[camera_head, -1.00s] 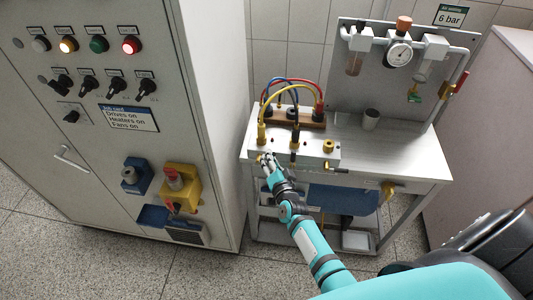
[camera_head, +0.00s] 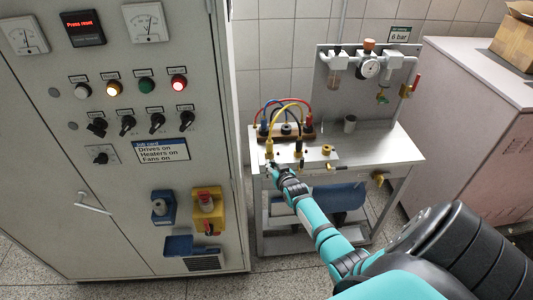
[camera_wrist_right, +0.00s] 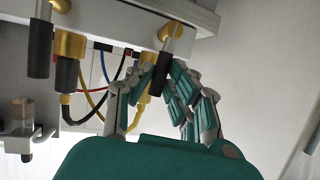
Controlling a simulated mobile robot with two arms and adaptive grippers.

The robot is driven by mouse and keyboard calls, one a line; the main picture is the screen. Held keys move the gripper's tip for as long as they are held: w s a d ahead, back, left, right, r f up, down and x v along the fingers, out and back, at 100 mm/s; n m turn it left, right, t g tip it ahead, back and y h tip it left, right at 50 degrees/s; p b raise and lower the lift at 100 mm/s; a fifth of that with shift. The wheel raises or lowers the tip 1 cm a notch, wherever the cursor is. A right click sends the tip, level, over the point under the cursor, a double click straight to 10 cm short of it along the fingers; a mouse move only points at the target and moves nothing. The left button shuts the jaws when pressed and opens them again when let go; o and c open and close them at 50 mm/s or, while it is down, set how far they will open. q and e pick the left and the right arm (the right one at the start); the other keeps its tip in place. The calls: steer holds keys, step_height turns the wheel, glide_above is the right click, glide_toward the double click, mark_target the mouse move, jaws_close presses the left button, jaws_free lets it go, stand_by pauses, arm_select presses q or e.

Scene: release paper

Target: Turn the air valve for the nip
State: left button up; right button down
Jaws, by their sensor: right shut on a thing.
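A pale valve block (camera_head: 318,157) sits along the front of the metal bench, with brass fittings and small dark-handled levers. My right gripper (camera_head: 271,171) is at the block's left front end. In the right wrist view my right gripper (camera_wrist_right: 143,92) is shut on a black lever handle (camera_wrist_right: 161,70) on a silver stem; the fingers hide part of the handle. A second black-handled lever (camera_wrist_right: 40,48) hangs apart to the left, beside a brass fitting (camera_wrist_right: 69,45). Which lever serves the nip cannot be read. My left gripper is not in view.
Red, blue and yellow hoses (camera_head: 289,103) loop above the block. The back panel carries a pressure gauge (camera_head: 370,67) and a red-handled valve (camera_head: 416,82). A grey control cabinet (camera_head: 120,220) stands close on the left.

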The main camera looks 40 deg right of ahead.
steer(key=shift+w+a, duration=0.15)
steer(key=shift+a, duration=0.05)
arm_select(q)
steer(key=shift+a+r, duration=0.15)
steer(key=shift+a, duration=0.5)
arm_select(e)
steer(key=c, duration=1.3)
jaws_free()
steer(key=shift+a, duration=0.1)
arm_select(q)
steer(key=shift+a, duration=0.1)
arm_select(e)
steer(key=v, duration=1.2)
steer(key=shift+w+a, duration=0.1)
